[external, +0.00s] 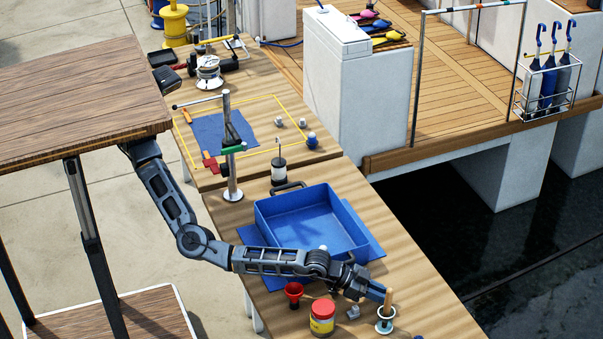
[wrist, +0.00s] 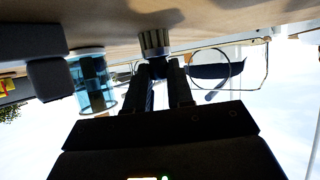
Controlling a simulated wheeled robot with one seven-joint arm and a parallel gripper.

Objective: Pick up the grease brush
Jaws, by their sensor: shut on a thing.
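In the wrist view, which is upside down, my dark fingers (wrist: 165,72) are close together. A grey ribbed piece (wrist: 154,42) shows just past their tips; the wooden handle cannot be made out there.
A red-lidded yellow jar (external: 322,318), a red funnel (external: 293,292) and a small grey part (external: 352,313) lie left of the holder. A blue tray (external: 270,228) sits behind my arm. The bench's right edge drops to dark water.

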